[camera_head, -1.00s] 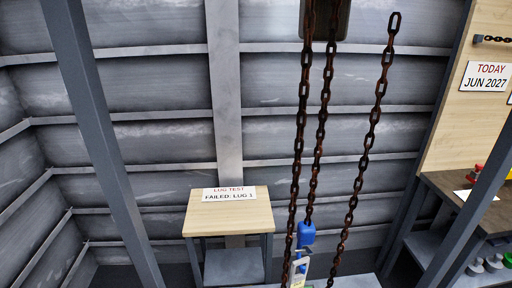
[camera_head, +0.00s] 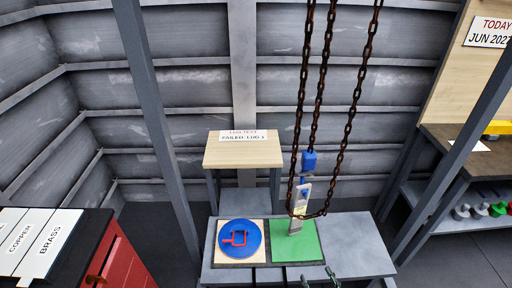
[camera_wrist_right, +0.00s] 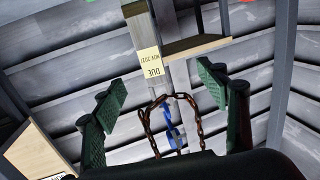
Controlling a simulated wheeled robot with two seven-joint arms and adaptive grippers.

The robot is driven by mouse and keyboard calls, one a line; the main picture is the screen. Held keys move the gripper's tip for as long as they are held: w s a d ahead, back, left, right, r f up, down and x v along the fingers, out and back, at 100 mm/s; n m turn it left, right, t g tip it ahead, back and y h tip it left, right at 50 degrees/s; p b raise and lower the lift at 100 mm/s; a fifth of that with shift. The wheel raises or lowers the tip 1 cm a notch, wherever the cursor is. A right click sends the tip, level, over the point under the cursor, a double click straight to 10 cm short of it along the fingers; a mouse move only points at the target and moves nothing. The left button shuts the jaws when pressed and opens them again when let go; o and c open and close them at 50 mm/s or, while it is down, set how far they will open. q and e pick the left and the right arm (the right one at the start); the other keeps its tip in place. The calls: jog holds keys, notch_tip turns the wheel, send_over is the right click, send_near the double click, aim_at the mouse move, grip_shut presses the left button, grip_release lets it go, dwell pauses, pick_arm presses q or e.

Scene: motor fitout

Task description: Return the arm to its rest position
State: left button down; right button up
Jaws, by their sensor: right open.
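My right gripper (camera_head: 318,277) shows only as two dark green fingertips at the bottom edge of the head view, in front of the grey table (camera_head: 355,248). In the right wrist view its two green-padded fingers (camera_wrist_right: 165,88) stand wide apart with nothing between them. Beyond them hang a rusty chain (camera_wrist_right: 199,133) and a blue hook part (camera_wrist_right: 172,134), apart from the fingers. My left gripper is in no view. The rest of the right arm is hidden below the head view.
Rusty chains (camera_head: 326,70) hang over the table, by a blue-topped grey piece (camera_head: 300,215) at the green mat (camera_head: 311,244). A blue disc (camera_head: 252,250) with a red frame lies left. A red cabinet (camera_head: 122,262) stands at left, a shelved bench (camera_head: 455,190) at right.

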jog(key=s+d+f+m+g+h+p, duration=0.15)
jog(key=s+d+f+g+p, duration=0.25)
jog(key=s+f, duration=0.8)
jog(key=s+d+f+g+h+p, duration=0.2)
jog(key=s+d+f+g+p, duration=0.25)
jog(key=s+f, duration=0.75)
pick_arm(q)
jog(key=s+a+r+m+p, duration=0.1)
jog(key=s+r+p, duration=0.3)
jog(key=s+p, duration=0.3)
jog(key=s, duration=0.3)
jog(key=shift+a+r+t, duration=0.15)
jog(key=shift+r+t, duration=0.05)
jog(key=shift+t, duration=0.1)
pick_arm(e)
jog(key=s+d+f+g, duration=0.1)
jog(key=s+f, duration=0.3)
jog(key=s, duration=0.8)
jog(key=s+f+g+h, duration=0.1)
jog(key=s+f+g, duration=0.3)
jog(key=s, duration=0.8)
jog(key=s+d+f+g, duration=0.1)
jog(key=s+f+g, duration=0.2)
jog(key=s, duration=0.9)
jog(key=shift+s+d+f, duration=0.3)
jog(key=shift+s+f, duration=0.1)
jog(key=shift+f, duration=0.05)
jog(key=shift+h, duration=0.25)
jog(key=shift+c, duration=0.6)
